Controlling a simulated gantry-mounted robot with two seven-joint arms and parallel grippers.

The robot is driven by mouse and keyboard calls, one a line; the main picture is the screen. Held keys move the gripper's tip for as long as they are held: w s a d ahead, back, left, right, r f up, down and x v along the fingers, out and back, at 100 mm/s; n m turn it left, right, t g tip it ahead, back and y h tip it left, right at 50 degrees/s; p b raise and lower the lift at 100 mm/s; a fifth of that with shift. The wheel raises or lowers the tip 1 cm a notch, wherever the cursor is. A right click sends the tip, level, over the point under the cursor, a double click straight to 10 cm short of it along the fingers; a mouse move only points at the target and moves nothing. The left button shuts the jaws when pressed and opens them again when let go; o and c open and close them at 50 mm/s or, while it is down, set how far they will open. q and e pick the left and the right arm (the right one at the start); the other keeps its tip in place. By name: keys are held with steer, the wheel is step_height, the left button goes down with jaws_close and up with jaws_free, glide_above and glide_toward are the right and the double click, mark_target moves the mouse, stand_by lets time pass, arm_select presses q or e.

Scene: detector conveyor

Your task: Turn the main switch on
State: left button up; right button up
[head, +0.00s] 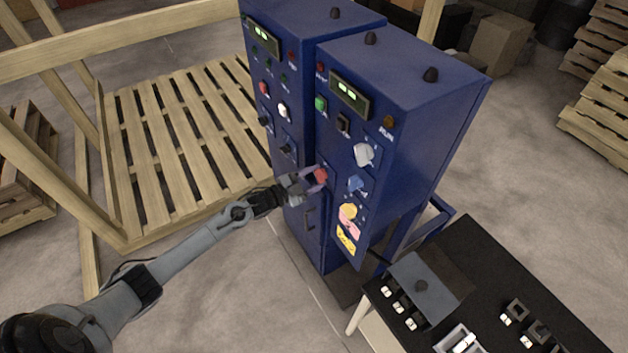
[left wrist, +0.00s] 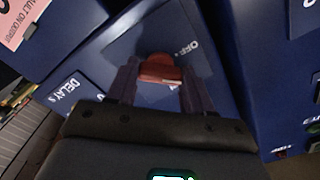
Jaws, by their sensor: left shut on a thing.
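My left gripper (head: 308,180) reaches in from the left at the cabinet front. Its two fingers (left wrist: 160,88) lie on either side of the knob, and it is shut on it. The knob's lower part is hidden by the gripper in the left wrist view. My right gripper is in neither view.
A grey knob (head: 363,154), a blue knob (head: 356,183) and a yellow button (head: 348,211) sit close by on the panel. A second blue cabinet (head: 285,110) adjoins on the left. A black table (head: 500,270) stands at lower right. A wooden frame (head: 120,240) stands on the left.

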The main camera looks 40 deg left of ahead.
arm_select(q)
steer(key=shift+m+b, duration=1.55)
steer(key=shift+m, duration=3.05)
steer(key=o, duration=1)
steer(key=shift+o, duration=0.2)
steer(key=shift+s, duration=0.1)
steer(key=v, duration=1)
steer(key=shift+s+p, duration=0.3)
steer(key=shift+a, duration=0.15)
